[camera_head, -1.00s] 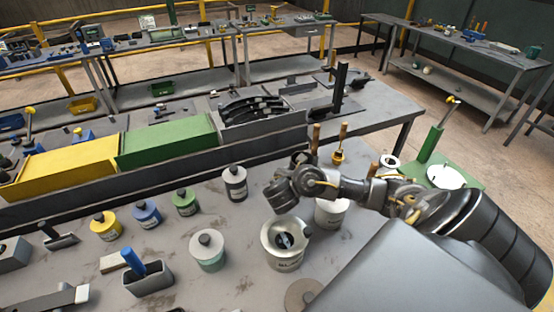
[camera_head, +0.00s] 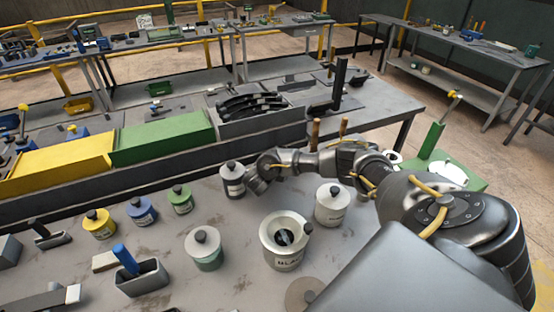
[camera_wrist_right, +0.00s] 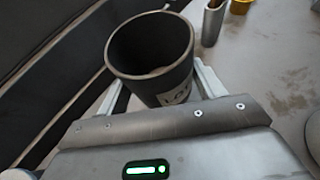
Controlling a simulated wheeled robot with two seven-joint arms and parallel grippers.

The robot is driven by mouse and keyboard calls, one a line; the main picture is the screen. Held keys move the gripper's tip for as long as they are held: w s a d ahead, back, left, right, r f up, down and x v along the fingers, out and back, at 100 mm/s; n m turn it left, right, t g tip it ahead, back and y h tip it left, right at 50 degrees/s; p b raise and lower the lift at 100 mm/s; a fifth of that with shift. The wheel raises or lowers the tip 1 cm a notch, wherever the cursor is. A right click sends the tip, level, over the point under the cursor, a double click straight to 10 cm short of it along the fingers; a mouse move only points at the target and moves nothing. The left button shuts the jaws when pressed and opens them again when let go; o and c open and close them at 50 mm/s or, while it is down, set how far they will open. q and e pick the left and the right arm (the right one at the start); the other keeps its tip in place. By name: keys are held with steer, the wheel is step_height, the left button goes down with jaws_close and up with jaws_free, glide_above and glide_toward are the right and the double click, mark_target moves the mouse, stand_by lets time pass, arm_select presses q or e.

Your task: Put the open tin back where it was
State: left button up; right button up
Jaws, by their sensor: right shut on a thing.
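My right gripper (camera_head: 258,178) is shut on an open, dark grey tin (camera_wrist_right: 150,62), which fills the space between its fingers in the right wrist view. The tin has no lid on, and a pale label shows low on its outer side. In the head view my gripper and wrist largely hide it. The gripper is just right of a lidded dark tin (camera_head: 231,182) near the long dark ledge. Whether the held tin touches the table cannot be told. My left gripper is not in view.
A large pale tin (camera_head: 284,259) with a dark opening stands nearer me; lidded tins stand right (camera_head: 331,206) and left (camera_head: 204,252) of it. Yellow (camera_head: 99,224), blue (camera_head: 142,211) and green (camera_head: 181,201) tins line the left. The ledge (camera_head: 90,203) runs behind.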

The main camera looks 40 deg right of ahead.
steer(key=shift+w+d+f, duration=0.1)
steer(key=shift+w+f, duration=0.1)
steer(key=shift+f, duration=0.75)
steer(key=shift+w+f, duration=0.2)
steer(key=shift+f, duration=0.75)
steer(key=shift+s, duration=0.1)
steer(key=shift+f+b, duration=0.1)
steer(key=shift+b, duration=0.3)
steer(key=o, duration=1.6)
steer(key=shift+c, duration=0.2)
steer(key=p+v, duration=0.1)
steer(key=v, duration=1.1)
